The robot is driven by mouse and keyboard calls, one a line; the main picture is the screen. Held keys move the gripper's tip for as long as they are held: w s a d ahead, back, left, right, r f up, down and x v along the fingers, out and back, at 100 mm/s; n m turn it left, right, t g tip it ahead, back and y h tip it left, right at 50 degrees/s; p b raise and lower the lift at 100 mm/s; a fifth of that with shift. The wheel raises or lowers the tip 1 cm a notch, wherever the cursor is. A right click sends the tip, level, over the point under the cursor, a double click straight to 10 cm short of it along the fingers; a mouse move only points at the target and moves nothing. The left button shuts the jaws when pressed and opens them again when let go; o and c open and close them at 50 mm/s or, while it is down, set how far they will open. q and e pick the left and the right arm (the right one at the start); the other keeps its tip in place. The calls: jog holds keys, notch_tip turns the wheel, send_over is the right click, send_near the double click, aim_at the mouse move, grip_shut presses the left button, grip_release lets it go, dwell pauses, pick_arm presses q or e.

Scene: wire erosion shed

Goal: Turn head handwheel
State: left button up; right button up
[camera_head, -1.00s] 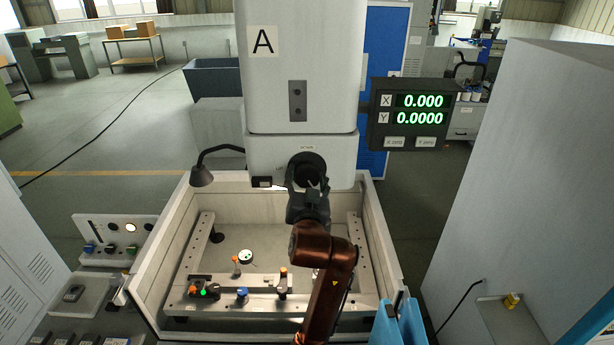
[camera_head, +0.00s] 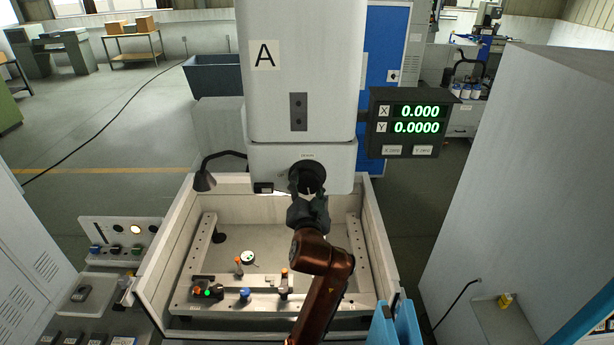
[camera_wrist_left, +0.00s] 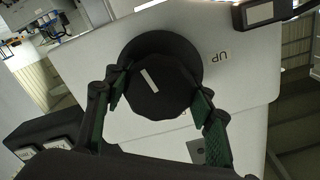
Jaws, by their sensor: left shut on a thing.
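The head handwheel (camera_head: 306,174) is a round black knob on the front of the white machine head (camera_head: 300,155). My left gripper (camera_head: 307,190) is at its front and partly covers its lower part. In the left wrist view the handwheel (camera_wrist_left: 160,88) fills the space between the fingers and shows a pale index bar on its face. The green-padded fingers of my left gripper (camera_wrist_left: 162,105) sit on opposite sides of its rim, shut on it. "UP" is printed on the head beside it. My right gripper is not in view.
A lamp (camera_head: 204,181) reaches in at the left. The open work tank (camera_head: 155,262) below holds a fixture frame with small parts. A grey cabinet (camera_head: 530,180) stands at the right.

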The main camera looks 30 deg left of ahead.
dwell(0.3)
pick_arm(q)
jog(key=o, duration=1.2)
jog(key=v, duration=1.2)
jog(key=shift+w+d, duration=0.1)
